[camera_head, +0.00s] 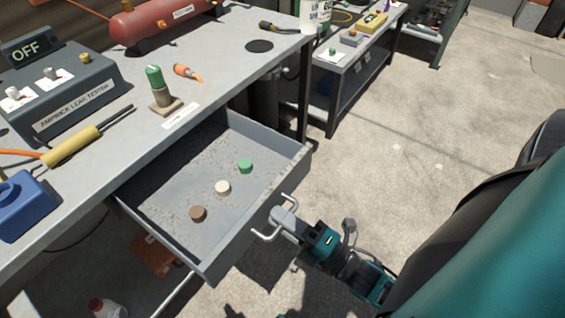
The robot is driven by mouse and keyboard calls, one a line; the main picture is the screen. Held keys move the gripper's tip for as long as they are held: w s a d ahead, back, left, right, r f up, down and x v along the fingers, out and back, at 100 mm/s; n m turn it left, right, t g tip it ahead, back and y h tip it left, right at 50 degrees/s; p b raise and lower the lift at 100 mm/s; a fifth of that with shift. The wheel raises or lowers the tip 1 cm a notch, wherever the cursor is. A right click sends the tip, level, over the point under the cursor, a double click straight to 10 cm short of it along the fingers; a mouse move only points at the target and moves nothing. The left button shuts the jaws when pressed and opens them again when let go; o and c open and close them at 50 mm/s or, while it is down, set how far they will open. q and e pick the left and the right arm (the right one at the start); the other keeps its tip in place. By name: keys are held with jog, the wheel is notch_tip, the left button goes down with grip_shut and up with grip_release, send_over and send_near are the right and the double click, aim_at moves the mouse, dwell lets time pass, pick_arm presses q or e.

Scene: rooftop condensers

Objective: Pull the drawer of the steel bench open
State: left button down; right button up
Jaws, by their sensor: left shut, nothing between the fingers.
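The grey drawer (152,218) of the steel bench (219,62) stands pulled well out from under the bench top. Inside it lie a green cap (245,166), a cream cap (222,188) and a brown cap (198,214). A bar handle (264,238) is on the drawer's front. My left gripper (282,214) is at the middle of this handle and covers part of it. Its fingers are shut with nothing between them; whether they are hooked behind the bar I cannot tell. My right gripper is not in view.
On the bench top are a leak tester (66,93) reading OFF, a red cylinder (165,20), a green-topped valve (155,84), a yellow-handled probe (72,147) and a blue box (22,205). Another bench (345,85) stands behind. The concrete floor at right is clear.

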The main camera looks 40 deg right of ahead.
jog(key=shift+o, duration=0.9)
jog(key=v, duration=1.3)
jog(key=shift+r, duration=0.1)
